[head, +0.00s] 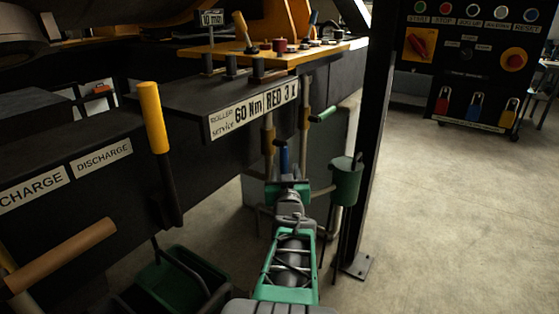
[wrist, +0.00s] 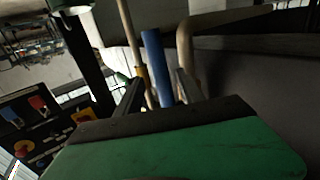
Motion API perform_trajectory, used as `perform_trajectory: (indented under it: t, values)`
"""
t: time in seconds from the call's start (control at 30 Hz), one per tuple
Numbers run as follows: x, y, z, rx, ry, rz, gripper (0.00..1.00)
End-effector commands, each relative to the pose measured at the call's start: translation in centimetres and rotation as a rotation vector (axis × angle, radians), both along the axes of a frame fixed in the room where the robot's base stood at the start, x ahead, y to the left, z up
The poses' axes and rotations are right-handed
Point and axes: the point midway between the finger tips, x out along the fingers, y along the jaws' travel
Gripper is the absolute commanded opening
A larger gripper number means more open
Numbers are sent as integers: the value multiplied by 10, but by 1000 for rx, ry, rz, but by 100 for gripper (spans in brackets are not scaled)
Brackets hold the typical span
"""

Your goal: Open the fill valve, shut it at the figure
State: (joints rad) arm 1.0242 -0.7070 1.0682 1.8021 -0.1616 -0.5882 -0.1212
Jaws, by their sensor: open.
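A blue upright handle (head: 283,157) stands in front of the pale pipes under the bench, just beyond my gripper (head: 286,178). It also shows in the wrist view as a blue bar (wrist: 157,65) between the two dark fingers of my gripper (wrist: 160,84). The fingers are apart, one on each side of the bar; I cannot tell whether either touches it. A green-handled lever (head: 323,112) sticks out to the right of the pipes. No label shows which handle is the fill valve. No gauge or figure for the fill can be read.
A green cup (head: 347,179) stands right of my gripper, near a black post (head: 369,150). A control panel (head: 470,60) stands back right. The floor at right is clear.

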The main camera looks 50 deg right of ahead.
Motion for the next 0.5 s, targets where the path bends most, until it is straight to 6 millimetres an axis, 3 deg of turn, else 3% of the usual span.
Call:
perform_trajectory:
  t: [0.23, 0.5]
  values:
    - [31, -36, -2, 2, 2, 2, 45]
    - [38, -46, 0, 0, 0, 0, 45]
